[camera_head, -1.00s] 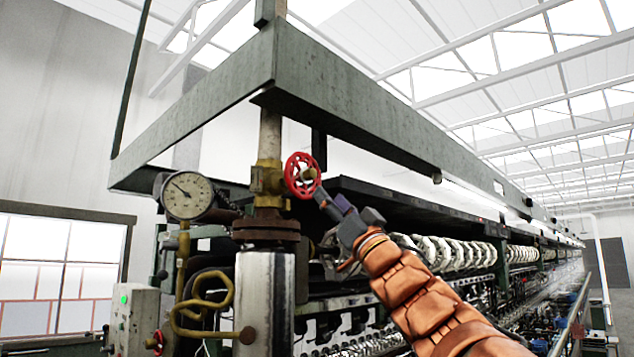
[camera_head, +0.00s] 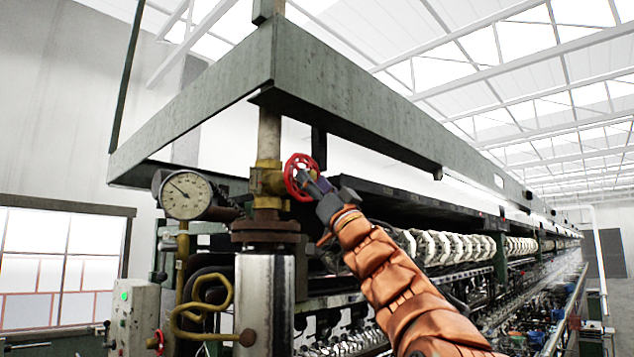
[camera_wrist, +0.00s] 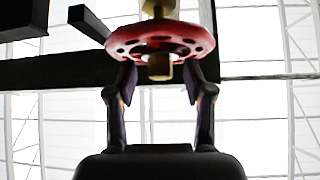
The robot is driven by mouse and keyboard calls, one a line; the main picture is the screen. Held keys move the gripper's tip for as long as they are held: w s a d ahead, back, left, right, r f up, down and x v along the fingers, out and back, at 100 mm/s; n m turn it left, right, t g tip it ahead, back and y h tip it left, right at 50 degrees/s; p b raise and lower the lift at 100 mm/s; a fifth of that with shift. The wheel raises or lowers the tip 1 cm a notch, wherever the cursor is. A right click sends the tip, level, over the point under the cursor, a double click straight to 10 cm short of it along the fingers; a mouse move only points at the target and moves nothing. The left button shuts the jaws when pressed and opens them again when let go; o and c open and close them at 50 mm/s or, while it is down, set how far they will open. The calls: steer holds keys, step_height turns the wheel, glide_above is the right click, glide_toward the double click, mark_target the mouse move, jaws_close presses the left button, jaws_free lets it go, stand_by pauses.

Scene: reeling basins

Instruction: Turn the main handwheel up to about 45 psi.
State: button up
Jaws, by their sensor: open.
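The red main handwheel (camera_head: 299,176) sits on a brass valve (camera_head: 266,181) on the upright pipe in the head view. In the wrist view the handwheel (camera_wrist: 163,42) lies just beyond my fingers, with its brass hub end facing me. My gripper (camera_head: 312,186) is at the lower right side of the wheel. In the wrist view my gripper (camera_wrist: 160,78) is open, with one finger on each side of the hub. The fingertips reach the near face of the rim; I cannot tell whether they touch it. The round gauge (camera_head: 186,195) has its needle pointing to the upper left; its numbers are too small to read.
A steel cylinder (camera_head: 265,300) stands below the valve. A green beam (camera_head: 345,105) runs above the wheel. The machine with white reels (camera_head: 455,248) is behind my arm. A control box (camera_head: 133,310) with a green light is at lower left.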

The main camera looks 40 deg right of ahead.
jaws_close()
steer(key=shift+d+n+y, duration=0.15)
steer(key=shift+n+y, duration=0.55)
steer(key=shift+n, duration=0.2)
steer(key=shift+w+d+f+n+g+y, duration=0.1)
steer(key=shift+n+g+y, duration=0.45)
steer(key=shift+n+y, duration=1.2)
steer(key=shift+d+n+g+y, duration=0.1)
steer(key=shift+n+g+y, duration=0.45)
steer(key=shift+n+y, duration=1.15)
steer(key=shift+d+n+g+y, duration=0.1)
steer(key=shift+n+g+y, duration=0.4)
steer(key=shift+n+y, duration=0.6)
steer(key=shift+n+g+y, duration=0.85)
steer(key=shift+n+g, duration=0.15)
steer(key=shift+n, duration=0.65)
jaws_free()
